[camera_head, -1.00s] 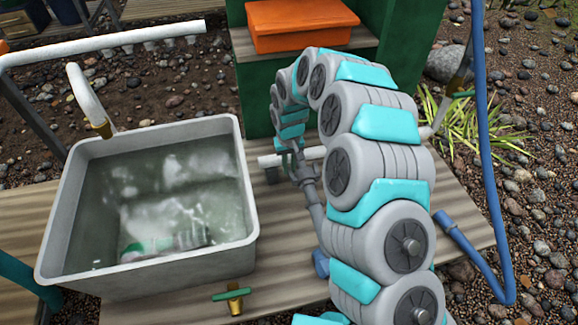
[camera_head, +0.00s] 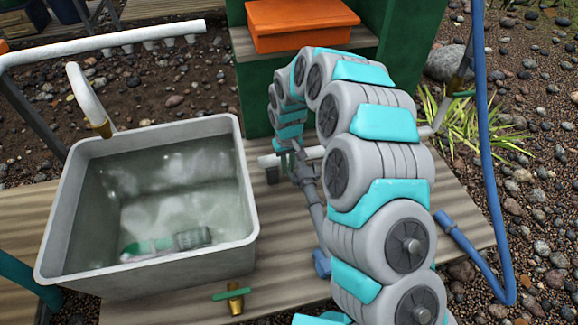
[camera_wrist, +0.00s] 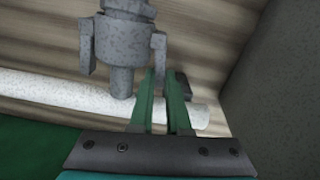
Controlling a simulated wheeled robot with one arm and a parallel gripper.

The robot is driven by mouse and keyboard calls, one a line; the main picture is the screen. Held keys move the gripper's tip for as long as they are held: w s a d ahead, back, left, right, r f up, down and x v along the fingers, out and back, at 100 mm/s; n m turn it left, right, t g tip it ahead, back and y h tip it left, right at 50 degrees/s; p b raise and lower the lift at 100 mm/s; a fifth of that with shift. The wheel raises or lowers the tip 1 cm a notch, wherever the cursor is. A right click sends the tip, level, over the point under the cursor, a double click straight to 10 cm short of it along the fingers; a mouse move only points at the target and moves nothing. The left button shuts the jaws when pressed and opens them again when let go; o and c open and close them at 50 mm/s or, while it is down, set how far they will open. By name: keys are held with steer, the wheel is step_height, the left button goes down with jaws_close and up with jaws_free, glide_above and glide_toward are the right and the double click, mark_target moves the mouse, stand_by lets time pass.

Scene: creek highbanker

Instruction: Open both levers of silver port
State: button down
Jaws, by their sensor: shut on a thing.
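The silver port (camera_wrist: 122,30) is a speckled grey cam-lock fitting at the top left of the wrist view. Its left lever (camera_wrist: 86,46) and right lever (camera_wrist: 158,58) both hang beside its body, pointing down in the picture. My gripper (camera_wrist: 160,76) has its green fingers close together, with the tip of the right lever between them. In the head view my gripper (camera_head: 287,147) reaches down at the grey fitting (camera_head: 306,172) on the wooden deck. My arm hides part of the fitting there, and its levers are too small to tell apart.
A white pipe (camera_wrist: 60,95) runs below the port in the wrist view. A grey tub (camera_head: 150,262) of water with a green-handled brush (camera_head: 165,244) stands left on the deck. A green-handled valve (camera_head: 235,296) sits in front. An orange box (camera_head: 300,22) is behind.

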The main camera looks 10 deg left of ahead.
steer(key=shift+s+a+n, duration=0.35)
steer(key=shift+s+n, duration=0.2)
steer(key=shift+n, duration=1.05)
steer(key=shift+s+a+n, duration=0.3)
steer(key=shift+s+n, duration=0.25)
steer(key=shift+n, duration=1.05)
steer(key=shift+s+a+n, duration=0.35)
steer(key=shift+s+n, duration=0.2)
steer(key=shift+n, duration=1.05)
steer(key=c, duration=1.2)
jaws_free()
steer(key=shift+s, duration=0.1)
steer(key=shift+o, duration=0.2)
steer(key=shift+r, duration=0.1)
step_height(320, 180, up, 8)
